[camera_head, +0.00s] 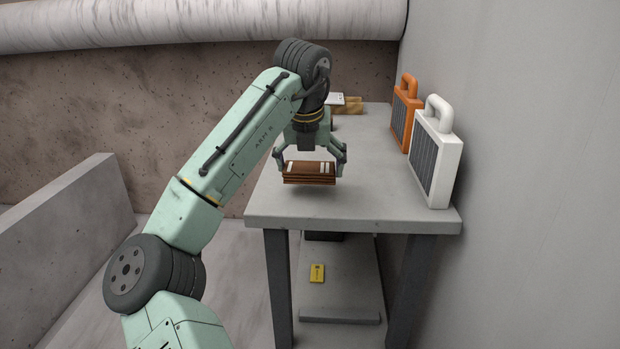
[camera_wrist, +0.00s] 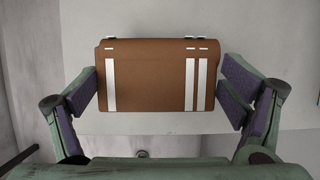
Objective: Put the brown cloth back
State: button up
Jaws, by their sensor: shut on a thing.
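The brown cloth (camera_head: 310,172) is a folded, flat rectangular stack with white stripes. In the wrist view the cloth (camera_wrist: 150,75) fills the upper middle, with one white stripe at its left and two at its right. My gripper (camera_head: 311,166) is shut on it, one finger at each short end. In the wrist view the pads of my gripper (camera_wrist: 160,88) press against its left and right edges. The cloth is over the near part of the grey stone slab (camera_head: 345,207), seemingly just above it, with a shadow below. Its underside is hidden.
An orange case (camera_head: 404,115) and a white case (camera_head: 437,155) with handles stand along the slab's right side by the wall. A white item and tan blocks (camera_head: 348,107) lie at the back. A yellow box (camera_head: 317,273) is on the lower shelf. The slab's middle looks clear.

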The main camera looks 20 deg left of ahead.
aim_at(310, 180)
jog(key=shift+f, duration=1.75)
jog(key=shift+f, duration=0.15)
jog(key=o, duration=0.8)
jog(key=shift+o, duration=0.2)
